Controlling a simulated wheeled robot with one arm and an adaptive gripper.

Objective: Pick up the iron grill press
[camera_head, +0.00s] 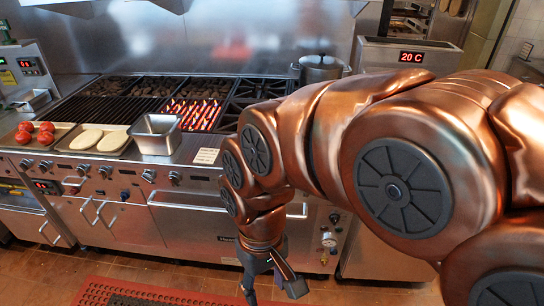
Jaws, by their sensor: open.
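I cannot make out an iron grill press anywhere in the head view; my copper-coloured arm covers much of the right side. My gripper (272,290) hangs low at the bottom centre, pointing down in front of the oven door. Its dark fingers are spread apart, and I see nothing between them. It is below the level of the char grill (115,108), well apart from the grates.
Red flames (195,113) glow under the grate's middle right. A lidded pot (320,68) stands behind. A red mat (150,294) lies on the floor.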

